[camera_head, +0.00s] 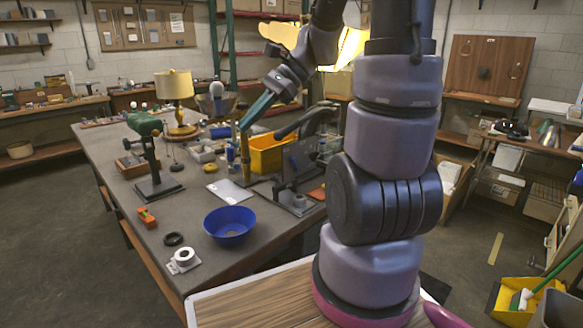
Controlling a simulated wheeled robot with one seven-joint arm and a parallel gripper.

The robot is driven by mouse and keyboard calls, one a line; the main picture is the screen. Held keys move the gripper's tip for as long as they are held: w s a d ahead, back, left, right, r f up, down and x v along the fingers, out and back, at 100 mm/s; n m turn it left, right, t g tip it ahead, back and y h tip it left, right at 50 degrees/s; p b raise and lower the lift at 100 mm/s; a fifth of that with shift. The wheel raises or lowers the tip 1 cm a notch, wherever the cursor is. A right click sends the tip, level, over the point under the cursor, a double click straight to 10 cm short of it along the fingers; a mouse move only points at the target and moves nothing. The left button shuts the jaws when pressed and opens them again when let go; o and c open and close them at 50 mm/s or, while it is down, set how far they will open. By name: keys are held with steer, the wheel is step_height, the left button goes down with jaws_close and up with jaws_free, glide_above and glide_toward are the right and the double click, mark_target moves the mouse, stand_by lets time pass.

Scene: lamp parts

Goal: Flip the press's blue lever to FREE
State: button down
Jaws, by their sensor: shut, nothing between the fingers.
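The dark press (312,158) stands at the right edge of the workbench, with a long dark handle (304,122) slanting up over it. My arm hides part of its right side. I cannot make out a blue lever on it for sure. A small blue upright part (230,157) shows left of the yellow bin, but I cannot tell what it belongs to. My gripper (243,127) has long teal fingers pointing down and left. It is shut and empty, in front of or above the yellow bin's left end; its distance from the press is unclear.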

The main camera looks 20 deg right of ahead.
mark_target(294, 165)
steer(key=w+d+f+m+t+y, duration=0.3)
steer(key=w+d+f+m+t, duration=0.15)
steer(key=w+m, duration=0.3)
steer(key=w+d+f+m+t+y, duration=0.3)
steer(key=w+f+m, duration=0.35)
steer(key=m, duration=0.25)
steer(key=d+f+m+t+h, duration=0.3)
steer(key=d+f+m, duration=0.2)
steer(key=f, duration=0.1)
steer(key=w+d+f+m+t+h, duration=0.1)
steer(key=d+f+m+t+h, duration=0.2)
steer(key=d+f+m, duration=0.2)
steer(key=w+d+f+m+t+h, duration=0.1)
steer(key=d+f+m+t+h, duration=0.2)
steer(key=d+f+m, duration=0.3)
steer(key=shift+w+d+f+m+h, duration=0.1)
steer(key=shift+w+f+m+h, duration=0.2)
steer(key=shift+h, duration=0.2)
steer(key=x, duration=0.9)
steer(key=shift+w+r, duration=0.1)
steer(key=shift+w+d+r, duration=0.15)
steer(key=shift+w+d, duration=0.4)
steer(key=shift+d, duration=0.05)
steer(key=shift+w+d+r, duration=0.15)
steer(key=shift+w+d, duration=0.4)
steer(key=shift+w+d+r, duration=0.1)
steer(key=shift+w+d, duration=0.15)
steer(key=shift+d, duration=0.15)
